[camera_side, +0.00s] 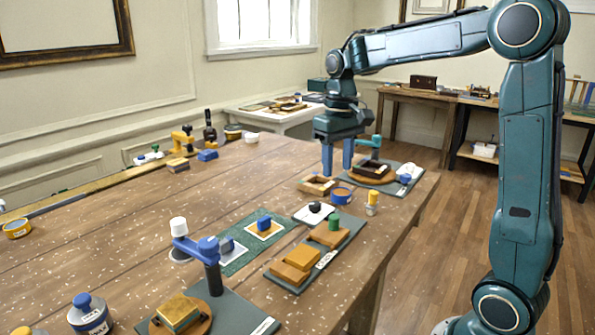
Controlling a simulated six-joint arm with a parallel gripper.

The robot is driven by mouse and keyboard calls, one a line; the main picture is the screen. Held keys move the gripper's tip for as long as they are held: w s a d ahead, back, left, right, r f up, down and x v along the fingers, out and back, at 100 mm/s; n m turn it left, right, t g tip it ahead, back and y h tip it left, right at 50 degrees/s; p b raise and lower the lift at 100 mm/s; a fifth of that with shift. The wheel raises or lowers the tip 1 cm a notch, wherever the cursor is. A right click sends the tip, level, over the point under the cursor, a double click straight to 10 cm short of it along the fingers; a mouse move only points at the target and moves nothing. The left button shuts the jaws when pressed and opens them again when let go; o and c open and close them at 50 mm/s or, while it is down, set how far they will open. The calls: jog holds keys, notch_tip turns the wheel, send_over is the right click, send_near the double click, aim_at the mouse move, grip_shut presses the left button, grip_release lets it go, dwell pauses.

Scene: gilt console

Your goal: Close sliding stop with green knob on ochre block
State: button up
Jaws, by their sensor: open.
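The sliding stop (324,236) is a flat ochre-brown piece with a green knob (334,223) standing on it. It sits toward the far right end of a dark grey-green base plate (346,240) with a white label. Ochre blocks (304,257) lie on the same plate, nearer the camera. A narrow gap seems to part them from the stop, but its width is hard to tell. My gripper (337,171) is open and empty, pointing down. It is beyond the green knob and higher in the picture, above the far part of the table near a small open wooden frame (317,186).
A white pad with a black knob (315,207) lies just left of the stop. A yellow-and-white post (372,203) and a blue ring (341,195) stand behind it. A blue-armed clamp (208,247) rises in front. Bare tabletop (395,240) lies to the right.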

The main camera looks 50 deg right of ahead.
aim_at(334, 216)
notch_tip(334, 216, down, 14)
jog(key=shift+r, duration=0.15)
dwell(0.7)
grip_shut()
